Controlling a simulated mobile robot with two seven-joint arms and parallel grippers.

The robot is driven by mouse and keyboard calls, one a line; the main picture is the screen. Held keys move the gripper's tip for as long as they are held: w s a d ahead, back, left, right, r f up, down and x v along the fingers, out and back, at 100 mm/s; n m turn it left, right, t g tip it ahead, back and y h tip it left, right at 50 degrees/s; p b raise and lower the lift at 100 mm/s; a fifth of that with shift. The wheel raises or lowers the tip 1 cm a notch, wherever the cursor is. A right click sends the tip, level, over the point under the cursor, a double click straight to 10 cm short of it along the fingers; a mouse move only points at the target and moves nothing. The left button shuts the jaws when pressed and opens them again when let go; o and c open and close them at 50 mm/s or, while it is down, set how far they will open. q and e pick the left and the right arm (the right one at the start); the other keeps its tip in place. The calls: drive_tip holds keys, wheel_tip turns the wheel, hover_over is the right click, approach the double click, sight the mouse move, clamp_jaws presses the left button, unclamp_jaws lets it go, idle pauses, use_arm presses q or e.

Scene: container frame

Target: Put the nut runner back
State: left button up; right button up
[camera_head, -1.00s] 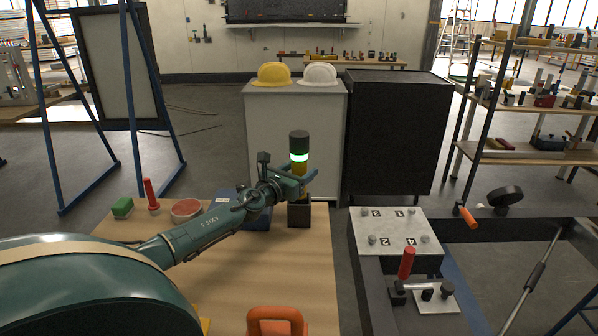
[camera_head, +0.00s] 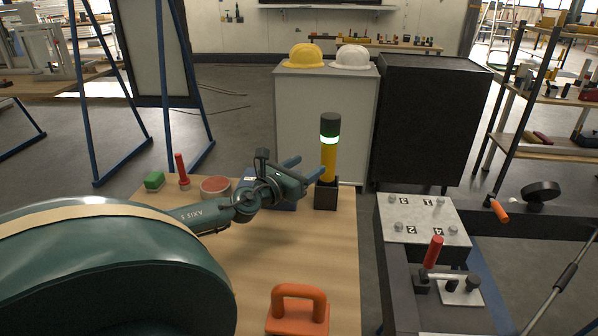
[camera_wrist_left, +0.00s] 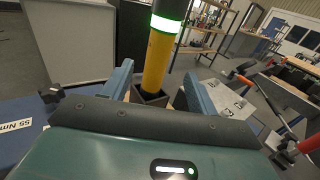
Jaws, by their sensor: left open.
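The nut runner (camera_head: 328,160) is a yellow cylinder with a dark top and a glowing green ring. It stands upright in a square black holder (camera_head: 326,195) at the back right of the wooden table. My left gripper (camera_head: 303,172) is open, just left of the nut runner, with its blue fingers pointing toward it. In the left wrist view the nut runner (camera_wrist_left: 160,62) rises from the holder (camera_wrist_left: 150,97) beyond the open fingers, its top cut off by the frame. I see no finger closed on it. My right gripper is not in view.
A blue box (camera_wrist_left: 25,125) labelled 55 Nm sits left of the holder. A green block (camera_head: 154,181), a red-handled tool (camera_head: 182,170) and a red round dish (camera_head: 215,187) stand at the back left. An orange handle (camera_head: 298,305) lies in front. A metal fixture (camera_head: 425,220) stands right of the table.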

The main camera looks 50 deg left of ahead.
use_arm(q)
drive_tip(key=shift+s+d, duration=0.1)
drive_tip(key=shift+s, duration=0.9)
